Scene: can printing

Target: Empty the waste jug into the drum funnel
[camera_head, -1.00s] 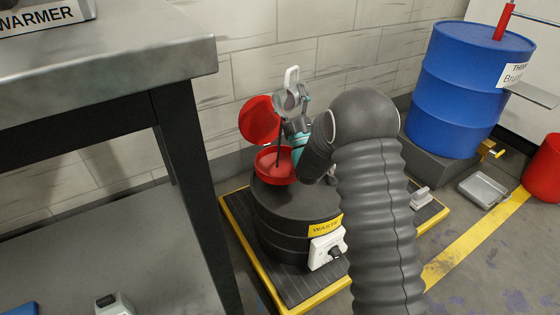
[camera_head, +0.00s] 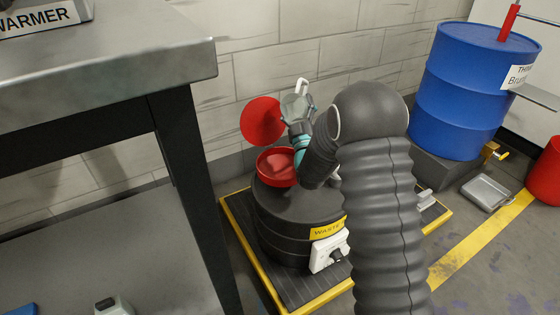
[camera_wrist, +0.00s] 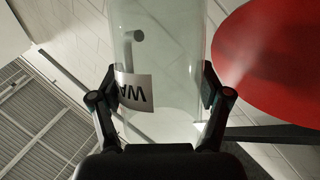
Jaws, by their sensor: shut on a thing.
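The clear waste jug (camera_head: 296,103), with a pale handle on its far side, is tilted above the red drum funnel (camera_head: 275,180). In the wrist view the see-through jug (camera_wrist: 170,60) fills the middle, with a white label reading "WA" upside down. No dark liquid shows in the part I see. My gripper (camera_wrist: 160,88) is shut on the jug, one finger on each side. In the head view my wrist partly hides the gripper. The funnel sits on the black waste drum (camera_head: 285,225), its round red lid (camera_head: 261,121) standing open behind.
The drum stands on a yellow-edged pallet (camera_head: 262,275). A steel table (camera_head: 110,70) is close on the left. The wall is close behind.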

